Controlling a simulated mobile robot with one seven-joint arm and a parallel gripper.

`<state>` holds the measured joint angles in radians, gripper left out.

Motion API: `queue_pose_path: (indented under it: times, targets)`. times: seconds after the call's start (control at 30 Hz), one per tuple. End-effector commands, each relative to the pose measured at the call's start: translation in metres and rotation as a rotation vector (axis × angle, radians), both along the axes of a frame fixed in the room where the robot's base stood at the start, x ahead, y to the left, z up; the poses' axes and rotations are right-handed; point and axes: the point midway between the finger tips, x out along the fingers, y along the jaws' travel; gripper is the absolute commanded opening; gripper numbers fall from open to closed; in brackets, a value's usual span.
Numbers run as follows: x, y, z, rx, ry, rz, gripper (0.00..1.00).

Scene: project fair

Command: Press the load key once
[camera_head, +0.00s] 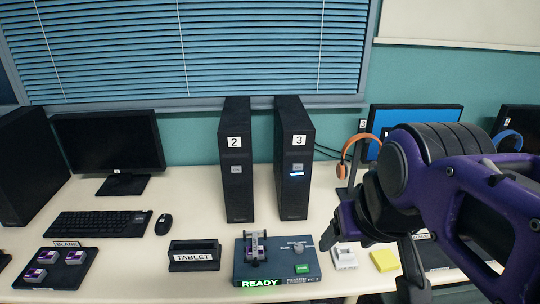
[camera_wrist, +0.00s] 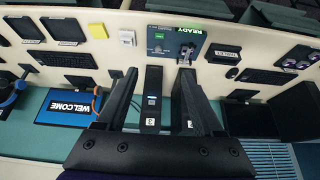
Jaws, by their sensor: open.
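A dark teal device (camera_head: 276,276) with a lit green READY sign stands at the front of the table. A green key (camera_head: 302,267) is at its right front; its lettering is too small to read. A grey knob (camera_head: 299,247) sits behind the key, and a purple chip (camera_head: 253,249) sits under a metal clamp at the left. The wrist view shows the device upside down (camera_wrist: 204,46), with the green key (camera_wrist: 158,48) clear. My gripper (camera_head: 370,257) is open and empty, to the right of the device. Its two fingers (camera_wrist: 158,78) are apart, and it touches nothing visible.
Black towers 2 (camera_head: 236,185) and 3 (camera_head: 292,180) stand behind the device. A TABLET holder (camera_head: 194,258) is to its left, and a BLANK tray (camera_head: 52,270) with purple chips farther left. A white item (camera_head: 344,258) and yellow pad (camera_head: 385,261) lie right. Orange headphones (camera_head: 358,148) hang behind.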

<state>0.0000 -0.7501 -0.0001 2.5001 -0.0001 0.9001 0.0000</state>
Motion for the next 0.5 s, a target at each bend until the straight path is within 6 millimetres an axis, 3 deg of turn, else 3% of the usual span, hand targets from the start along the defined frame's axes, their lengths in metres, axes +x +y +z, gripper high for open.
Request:
queue_pose_path:
  times: [0.07, 0.4, 0.5]
  targets:
    - [0.0, 0.0, 0.0, 0.0, 0.0, 0.0, 0.64]
    - [0.0001, 0.0, 0.0, 0.0, 0.0, 0.0, 0.02]
    - [0.0001, 0.0, 0.0, 0.0, 0.0, 0.0, 0.0]
